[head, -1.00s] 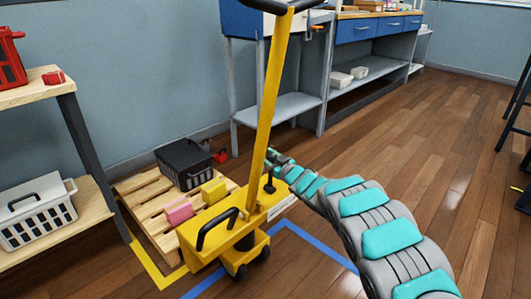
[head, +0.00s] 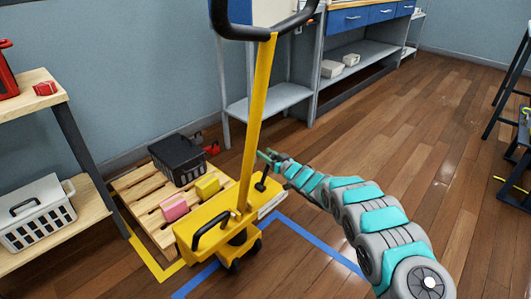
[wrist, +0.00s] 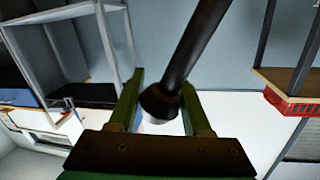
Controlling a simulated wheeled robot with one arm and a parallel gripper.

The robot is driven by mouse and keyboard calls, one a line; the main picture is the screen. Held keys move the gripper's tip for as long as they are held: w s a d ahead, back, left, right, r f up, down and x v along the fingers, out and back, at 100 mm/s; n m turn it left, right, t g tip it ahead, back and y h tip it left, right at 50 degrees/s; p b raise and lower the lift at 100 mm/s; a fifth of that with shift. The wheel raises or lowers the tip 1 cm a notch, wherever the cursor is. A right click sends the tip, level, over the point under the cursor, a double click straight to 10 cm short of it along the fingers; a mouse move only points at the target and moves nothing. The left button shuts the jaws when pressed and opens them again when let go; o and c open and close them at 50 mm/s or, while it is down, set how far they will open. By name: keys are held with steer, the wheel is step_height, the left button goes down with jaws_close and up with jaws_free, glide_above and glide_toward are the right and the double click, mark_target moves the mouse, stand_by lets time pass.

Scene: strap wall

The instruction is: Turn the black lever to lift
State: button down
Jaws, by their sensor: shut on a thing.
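The black lever (head: 261,180) rises from the yellow body of the pallet jack (head: 215,222), right of its tall yellow handle (head: 259,110). It leans to the right in the head view. My gripper (head: 267,156) is at the lever's upper end, with its green fingers partly hidden. In the wrist view the black lever (wrist: 195,50) runs between the two fingers, its rounded end near the palm. My gripper (wrist: 162,92) is shut on it.
A wooden pallet (head: 140,197) behind the jack bears a black crate (head: 178,160), a pink block (head: 173,207) and a yellow block (head: 207,186). A shelf (head: 85,143) stands left, a workbench (head: 345,85) behind.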

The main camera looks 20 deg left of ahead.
steer(key=shift+w+d, duration=0.1)
steer(key=shift+c, duration=1.8)
jaws_free()
steer(key=shift+f, duration=0.1)
steer(key=v, duration=0.7)
steer(key=shift+d+b, duration=0.35)
steer(key=shift+b, duration=0.1)
